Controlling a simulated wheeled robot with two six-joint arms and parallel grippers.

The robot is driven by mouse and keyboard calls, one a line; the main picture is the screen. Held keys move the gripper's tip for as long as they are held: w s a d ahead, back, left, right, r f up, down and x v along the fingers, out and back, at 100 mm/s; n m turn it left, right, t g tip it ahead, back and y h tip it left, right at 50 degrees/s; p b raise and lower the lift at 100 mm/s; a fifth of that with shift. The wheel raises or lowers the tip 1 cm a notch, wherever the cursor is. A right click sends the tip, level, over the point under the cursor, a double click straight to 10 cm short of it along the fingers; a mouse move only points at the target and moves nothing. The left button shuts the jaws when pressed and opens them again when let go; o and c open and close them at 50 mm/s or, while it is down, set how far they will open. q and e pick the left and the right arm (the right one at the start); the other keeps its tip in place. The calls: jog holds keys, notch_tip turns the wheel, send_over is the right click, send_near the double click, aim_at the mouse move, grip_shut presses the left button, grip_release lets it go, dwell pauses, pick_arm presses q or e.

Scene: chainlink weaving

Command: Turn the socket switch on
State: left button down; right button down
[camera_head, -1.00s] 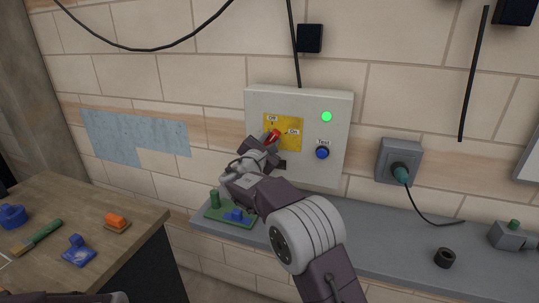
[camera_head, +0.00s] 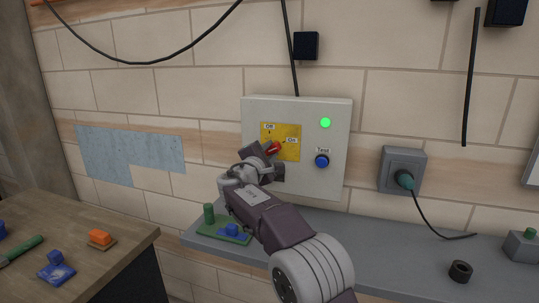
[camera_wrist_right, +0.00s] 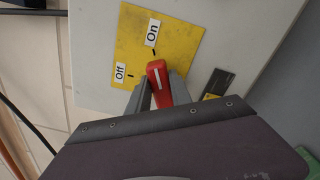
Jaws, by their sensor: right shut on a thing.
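The control panel (camera_head: 336,185) is a pale grey box on the wall with a yellow plate (camera_head: 292,152) marked Off and On. A red switch handle (camera_head: 275,148) sits on the plate. In the right wrist view the handle (camera_wrist_right: 158,80) has a white line, and its far end points at the tick by the On label (camera_wrist_right: 152,33), away from the Off label (camera_wrist_right: 119,72). My right gripper (camera_head: 262,155) is at the handle, with a finger on each side (camera_wrist_right: 159,92), shut on it. A green light (camera_head: 325,123) glows on the panel. My left gripper is out of view.
A blue Test button (camera_head: 322,161) is right of the plate. A socket with a plug (camera_head: 404,170) is on the wall further right. A grey shelf (camera_head: 392,240) runs below, with a green board (camera_head: 222,232) on it. A wooden table (camera_head: 112,243) stands left.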

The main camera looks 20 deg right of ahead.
jog(key=c, duration=1.2)
grip_release()
jog(key=shift+o, duration=0.2)
jog(key=shift+s+a, duration=0.1)
jog(key=shift+s, duration=0.1)
jog(key=b+v, duration=0.2)
jog(key=v, duration=0.6)
jog(key=shift+s+a, duration=0.25)
